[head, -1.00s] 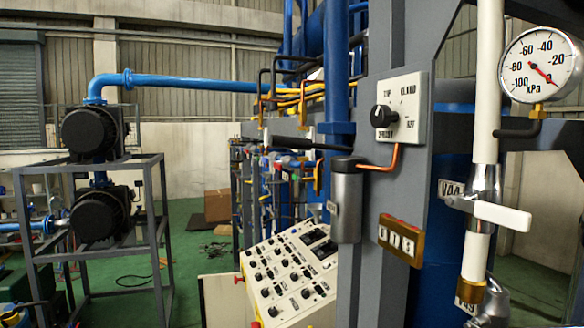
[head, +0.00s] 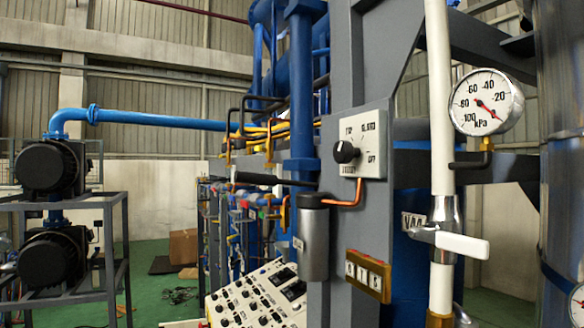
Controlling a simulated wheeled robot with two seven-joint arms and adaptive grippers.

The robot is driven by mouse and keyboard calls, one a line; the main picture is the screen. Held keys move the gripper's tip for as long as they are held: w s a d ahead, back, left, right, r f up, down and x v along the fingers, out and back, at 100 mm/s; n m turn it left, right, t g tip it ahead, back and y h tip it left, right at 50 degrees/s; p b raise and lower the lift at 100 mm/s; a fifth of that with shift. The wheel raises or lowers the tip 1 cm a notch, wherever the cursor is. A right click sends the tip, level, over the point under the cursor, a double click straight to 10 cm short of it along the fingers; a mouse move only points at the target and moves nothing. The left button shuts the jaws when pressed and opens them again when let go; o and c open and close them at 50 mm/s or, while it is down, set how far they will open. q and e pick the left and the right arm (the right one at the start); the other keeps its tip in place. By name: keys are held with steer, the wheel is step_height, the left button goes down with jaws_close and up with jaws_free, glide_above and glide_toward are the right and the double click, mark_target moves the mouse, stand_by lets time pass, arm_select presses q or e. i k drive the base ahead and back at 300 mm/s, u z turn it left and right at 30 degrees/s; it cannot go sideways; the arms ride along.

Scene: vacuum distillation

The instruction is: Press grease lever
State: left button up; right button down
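The grease lever (head: 275,180) has a thick black grip and sticks out to the left, nearly level, from the top of a grey metal cylinder (head: 313,245). The cylinder hangs upright on the grey column. A bent copper pipe (head: 347,203) joins the cylinder's top at the right. Neither of my grippers shows in the head view, and nothing touches the lever.
A selector switch with a black knob (head: 346,152) is right of the lever. A sloped control panel (head: 262,298) stands below. A white valve handle (head: 462,244) and round pressure gauge (head: 486,102) are at the right. Black pumps (head: 49,258) stand on a rack at left.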

mark_target(240, 177)
steer(key=z, duration=2)
steer(key=k, duration=1.4)
steer(key=u, duration=2.05)
steer(key=i, duration=0.5)
steer(key=z, duration=0.05)
